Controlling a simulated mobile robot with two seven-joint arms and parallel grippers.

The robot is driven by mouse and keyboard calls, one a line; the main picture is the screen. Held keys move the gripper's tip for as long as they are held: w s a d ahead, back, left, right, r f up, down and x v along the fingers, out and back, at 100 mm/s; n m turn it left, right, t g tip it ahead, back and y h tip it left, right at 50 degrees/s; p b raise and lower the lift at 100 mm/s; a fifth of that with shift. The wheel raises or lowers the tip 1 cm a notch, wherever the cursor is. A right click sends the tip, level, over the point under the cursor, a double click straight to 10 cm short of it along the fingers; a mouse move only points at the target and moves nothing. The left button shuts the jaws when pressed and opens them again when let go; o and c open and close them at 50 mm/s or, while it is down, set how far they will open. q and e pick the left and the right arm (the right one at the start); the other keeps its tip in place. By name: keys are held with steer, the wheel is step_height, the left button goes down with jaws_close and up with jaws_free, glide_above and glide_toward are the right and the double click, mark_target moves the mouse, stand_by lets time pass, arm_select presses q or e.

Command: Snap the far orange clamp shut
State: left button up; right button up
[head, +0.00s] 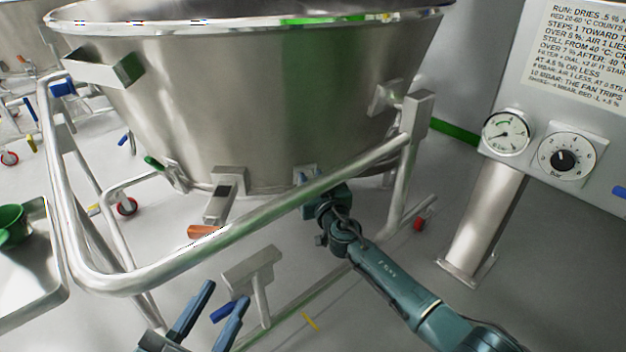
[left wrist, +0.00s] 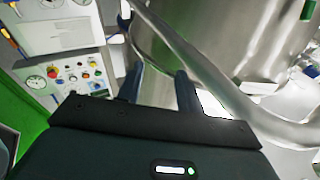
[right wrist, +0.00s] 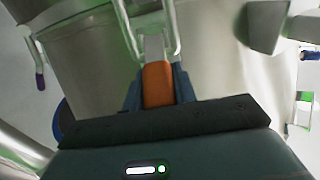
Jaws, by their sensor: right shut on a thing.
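The far orange clamp's handle (right wrist: 157,86) is between the two blue fingers of my right gripper (right wrist: 158,80) in the right wrist view. The gripper is shut on it. A metal loop and link run from the handle up the steel wall. In the head view my right gripper (head: 307,177) is at the bowl's lower edge, partly behind the cart rail; the clamp it holds is hidden there. Another clamp with an orange handle (head: 206,232) hangs at the bowl's lower edge, to the left. My left gripper (head: 208,312) is open and empty near the bottom; its fingers also show in the left wrist view (left wrist: 161,82).
The steel bowl (head: 240,100) fills the top centre. Its cart's tubular rail (head: 270,212) crosses in front of my right gripper. A gauge panel (head: 530,110) on a post stands at right. A tray (head: 35,285) with a green scoop is at left.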

jaws_close()
steer(key=shift+w+r+p, duration=0.1)
steer(key=shift+r+p, duration=0.3)
steer(key=shift+p, duration=0.45)
steer(key=shift+r+g+p, duration=0.2)
steer(key=shift+g+p, duration=0.1)
steer(key=shift+p, duration=0.5)
steer(key=shift+w+r+p, duration=0.1)
steer(key=shift+r+p, duration=0.05)
steer(key=shift+p, duration=0.65)
steer(key=g+p, duration=0.1)
steer(key=p, duration=0.2)
steer(key=shift+w+r, duration=0.1)
steer(key=shift+w, duration=0.05)
steer(key=shift+w+a+g+h+p, duration=0.1)
steer(key=shift+g+h+p, duration=0.3)
steer(key=shift+p, duration=0.45)
steer(key=shift+f, duration=0.3)
arm_select(q)
steer(key=a+g+y, duration=0.1)
steer(key=a+n+g+y, duration=0.1)
steer(key=g+y, duration=0.1)
steer(key=shift+s+a+f+g+y, duration=0.15)
steer(key=shift+a+g+y, duration=0.15)
steer(key=shift+a, duration=0.05)
